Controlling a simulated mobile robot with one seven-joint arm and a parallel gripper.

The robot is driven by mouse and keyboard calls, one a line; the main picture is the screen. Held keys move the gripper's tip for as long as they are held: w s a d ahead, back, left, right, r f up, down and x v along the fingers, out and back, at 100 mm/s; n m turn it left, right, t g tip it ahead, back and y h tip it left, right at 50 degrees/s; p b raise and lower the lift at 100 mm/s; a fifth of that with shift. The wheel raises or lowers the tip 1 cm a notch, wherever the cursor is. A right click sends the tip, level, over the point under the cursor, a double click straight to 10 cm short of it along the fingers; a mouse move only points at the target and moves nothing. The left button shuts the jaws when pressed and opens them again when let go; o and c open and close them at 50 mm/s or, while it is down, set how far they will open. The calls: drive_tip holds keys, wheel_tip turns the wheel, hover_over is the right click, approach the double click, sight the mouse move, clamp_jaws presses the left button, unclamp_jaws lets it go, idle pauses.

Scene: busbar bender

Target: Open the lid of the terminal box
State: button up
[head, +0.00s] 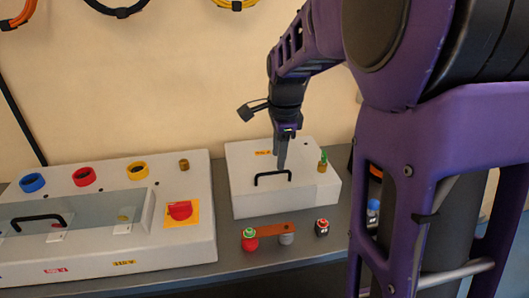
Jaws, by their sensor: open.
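A pale grey box (242,205) stands on the bench in the middle, with a black bar handle (272,176) on its flat top. I take it for the terminal box; its lid looks shut. A small orange label and a brass post with a green top (323,161) are on it. My gripper (281,166) points down at the handle from above, its fingertips close to the bar. It is open, though the gap between the fingers is hard to see from here. I cannot tell whether the fingers touch the handle.
A larger grey unit (190,246) at left has a clear panel with a black handle, coloured rings and a red switch (180,210). A copper strip (275,230), red and grey knobs and a small black part lie before the box. Cable coils hang above.

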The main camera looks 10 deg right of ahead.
hover_over(277, 183)
drive_tip(key=shift+f, duration=2.2)
drive_tip(key=shift+c, duration=0.2)
clamp_jaws()
